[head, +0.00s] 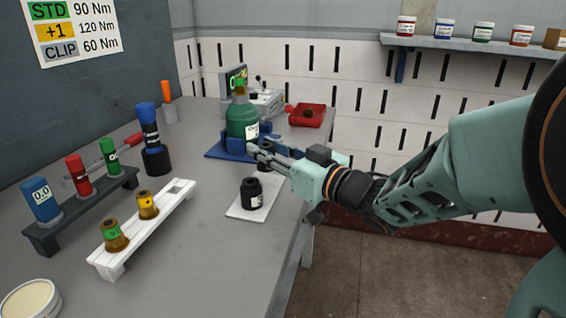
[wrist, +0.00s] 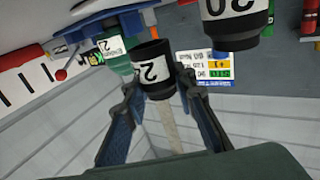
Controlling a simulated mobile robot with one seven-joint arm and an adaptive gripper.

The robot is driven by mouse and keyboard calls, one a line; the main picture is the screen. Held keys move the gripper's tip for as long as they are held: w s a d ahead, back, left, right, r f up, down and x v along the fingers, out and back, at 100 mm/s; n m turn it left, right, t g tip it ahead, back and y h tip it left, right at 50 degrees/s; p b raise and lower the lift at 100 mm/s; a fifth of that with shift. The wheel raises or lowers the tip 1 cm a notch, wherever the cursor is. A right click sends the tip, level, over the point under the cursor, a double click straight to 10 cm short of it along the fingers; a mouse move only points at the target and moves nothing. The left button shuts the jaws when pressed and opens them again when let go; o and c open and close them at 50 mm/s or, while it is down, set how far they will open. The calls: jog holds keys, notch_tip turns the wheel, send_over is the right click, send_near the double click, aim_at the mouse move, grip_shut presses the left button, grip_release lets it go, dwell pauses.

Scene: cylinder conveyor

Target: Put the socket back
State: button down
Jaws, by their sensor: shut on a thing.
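My gripper (head: 268,152) is shut on a dark socket (wrist: 153,70) with a white band and a partly visible number starting with 2. In the wrist view the socket sits between the two fingers (wrist: 156,84), its hollow end showing. In the head view the gripper hides it. The gripper is above the table's right edge, beside the green cylinder on a blue base (head: 241,122). A white rack (head: 135,236) holds two brass-coloured sockets, one green-banded (head: 114,236) and one yellow-banded (head: 148,205). Its far end (head: 180,187) is empty.
A dark rack (head: 82,215) holds blue, red and green tools. A red tray (head: 307,116) lies at the back. Bare table lies between white rack and pad.

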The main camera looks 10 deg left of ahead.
aim_at(272, 170)
jog(key=shift+w+a+f+b, duration=0.1)
jog(key=shift+a+f+b, duration=0.1)
jog(key=shift+f+b, duration=0.25)
jog(key=shift+w+a+f+b, duration=0.1)
jog(key=shift+a+f+b, duration=0.05)
jog(key=shift+f+b, duration=1.3)
jog(key=shift+f, duration=0.1)
jog(key=shift+f, duration=0.25)
jog(key=c, duration=1.9)
grip_release()
jog(key=shift+r, duration=0.1)
